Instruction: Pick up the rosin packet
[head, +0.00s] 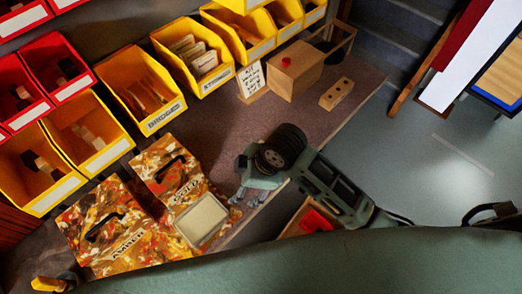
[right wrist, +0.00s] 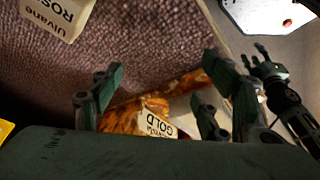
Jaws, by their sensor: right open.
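A small cream packet lettered "Ulvane ROS…" (right wrist: 58,14) shows in the right wrist view at the top left, upside down and cut by the frame edge. It lies on the brown mat (right wrist: 150,45). I cannot make it out in the head view. My right gripper (head: 250,193) hangs over the front edge of the bench, right of the marbled boxes. In the right wrist view its fingers (right wrist: 155,95) are spread with nothing between them, and the packet is beyond them. A dark gripper (right wrist: 255,62), apparently my left, shows there with its fingers apart.
Orange marbled boxes stand at the front left, one marked AMBER (head: 118,238); one marked GOLD (right wrist: 158,125) shows past my right fingers. Yellow bins (head: 190,55) line the back. A wooden box (head: 293,72) and a drilled block (head: 337,93) stand right. The middle mat is clear.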

